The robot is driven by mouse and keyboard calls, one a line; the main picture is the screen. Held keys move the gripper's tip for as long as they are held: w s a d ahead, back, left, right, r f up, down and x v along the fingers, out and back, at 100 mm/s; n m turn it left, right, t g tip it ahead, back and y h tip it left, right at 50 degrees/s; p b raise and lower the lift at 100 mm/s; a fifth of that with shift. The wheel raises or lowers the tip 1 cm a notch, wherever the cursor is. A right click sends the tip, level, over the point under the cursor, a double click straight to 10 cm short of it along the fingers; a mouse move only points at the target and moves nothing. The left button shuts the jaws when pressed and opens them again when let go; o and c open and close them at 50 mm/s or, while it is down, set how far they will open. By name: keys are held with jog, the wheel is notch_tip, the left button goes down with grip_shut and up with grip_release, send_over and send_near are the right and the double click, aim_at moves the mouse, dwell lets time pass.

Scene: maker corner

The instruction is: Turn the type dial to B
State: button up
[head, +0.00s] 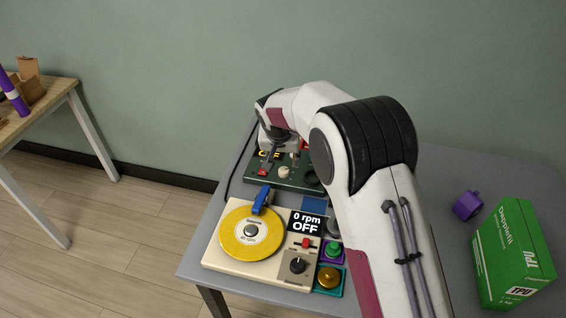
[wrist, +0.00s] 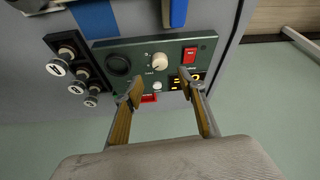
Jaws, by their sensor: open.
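A dark green panel (wrist: 137,49) lies on the grey table and also shows in the head view (head: 254,183). A cream knob (wrist: 159,61) with small marks around it, likely the type dial, sits in its middle and shows in the head view (head: 283,172). The marks are too small to read, so I cannot tell its setting. My gripper (wrist: 160,82) is open and empty above the panel, its fingertips on either side of the cream knob's line but apart from it. In the head view my arm partly hides the panel.
A dark round dial (wrist: 117,65), a red switch (wrist: 189,55) and a yellow-lettered display (wrist: 197,77) crowd the panel. A black block with several white-topped knobs (wrist: 66,51) stands beside it. A cream turntable box (head: 215,258) and a green TPU box (head: 510,255) are on the table.

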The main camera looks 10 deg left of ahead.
jog(key=shift+v, duration=1.95)
jog(key=s+d+f+n+g, duration=0.2)
jog(key=s+d, duration=0.2)
jog(key=s, duration=0.3)
jog(key=s+d+r+m+t, duration=0.1)
jog(key=s+d+r, duration=0.5)
jog(key=s+d, duration=0.4)
jog(key=s+d+r+m+t, duration=0.1)
jog(key=s+d+r, duration=0.6)
jog(key=s+d, duration=0.3)
jog(key=s+d+r+m+t, duration=0.1)
jog(key=s+d+r, duration=0.5)
jog(key=s+d, duration=0.4)
jog(key=shift+s+r+m+h, duration=0.15)
jog(key=shift+r+m+h, duration=0.15)
jog(key=shift+r, duration=0.05)
jog(key=shift+c, duration=0.2)
dwell(1.5)
